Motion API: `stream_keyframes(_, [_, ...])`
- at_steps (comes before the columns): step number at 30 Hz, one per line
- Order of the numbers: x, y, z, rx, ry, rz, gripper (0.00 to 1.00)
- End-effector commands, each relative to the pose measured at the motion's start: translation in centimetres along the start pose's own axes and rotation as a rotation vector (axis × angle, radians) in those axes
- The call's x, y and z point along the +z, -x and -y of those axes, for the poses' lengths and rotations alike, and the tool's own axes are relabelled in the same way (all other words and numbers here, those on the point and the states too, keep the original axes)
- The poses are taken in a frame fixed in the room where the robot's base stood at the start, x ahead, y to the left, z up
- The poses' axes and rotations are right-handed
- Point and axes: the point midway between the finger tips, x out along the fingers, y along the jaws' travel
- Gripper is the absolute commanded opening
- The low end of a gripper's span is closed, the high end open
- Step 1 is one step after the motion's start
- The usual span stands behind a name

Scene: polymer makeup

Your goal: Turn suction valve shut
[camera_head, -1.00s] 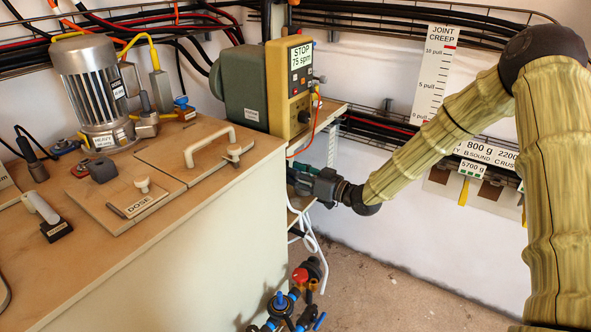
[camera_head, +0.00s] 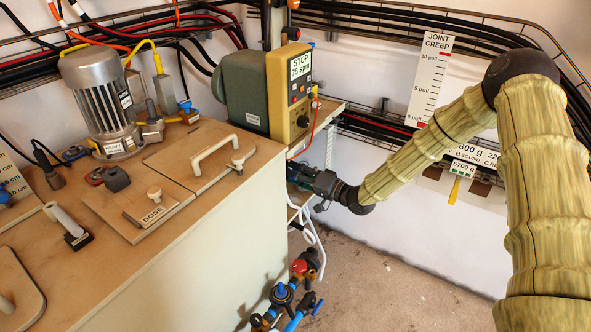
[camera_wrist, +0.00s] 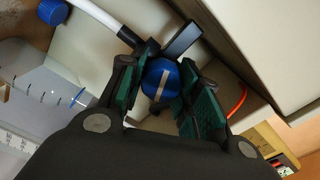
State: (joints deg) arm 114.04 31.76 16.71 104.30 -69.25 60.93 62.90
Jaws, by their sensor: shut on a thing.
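A blue round knob (camera_wrist: 160,78) with a white stripe sits between my fingers in the wrist view, on a dark fitting with a white hose (camera_wrist: 105,18). No label shows on it, so I cannot confirm it is the suction valve. My gripper (camera_wrist: 158,92) is shut on this knob, with green-padded fingers on either side. In the head view my gripper (camera_head: 302,176) reaches in beside the far end of the bench, below the yellow control box. The bench corner hides its fingertips and the knob there.
The yellow STOP box (camera_head: 290,95) stands above my gripper. The bench (camera_head: 190,255) fills the left side. Blue and red valves (camera_head: 285,295) sit low near the floor. A clear vessel (camera_wrist: 40,90) and another blue cap (camera_wrist: 53,12) show in the wrist view. Open floor (camera_head: 380,280) lies right.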

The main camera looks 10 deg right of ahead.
Motion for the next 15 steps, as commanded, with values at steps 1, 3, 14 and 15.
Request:
stream_keyframes(1, [-0.24,0.1,0.09,0.002,-0.042,-0.003,0.09])
stream_keyframes(3, [-0.22,0.11,0.04,0.002,-0.104,-0.003,0.09])
stream_keyframes(14, [-0.2,0.1,-0.15,0.001,-0.347,-0.003,0.09])
stream_keyframes(15, [-0.19,0.1,-0.17,0.001,-0.365,-0.003,0.09])
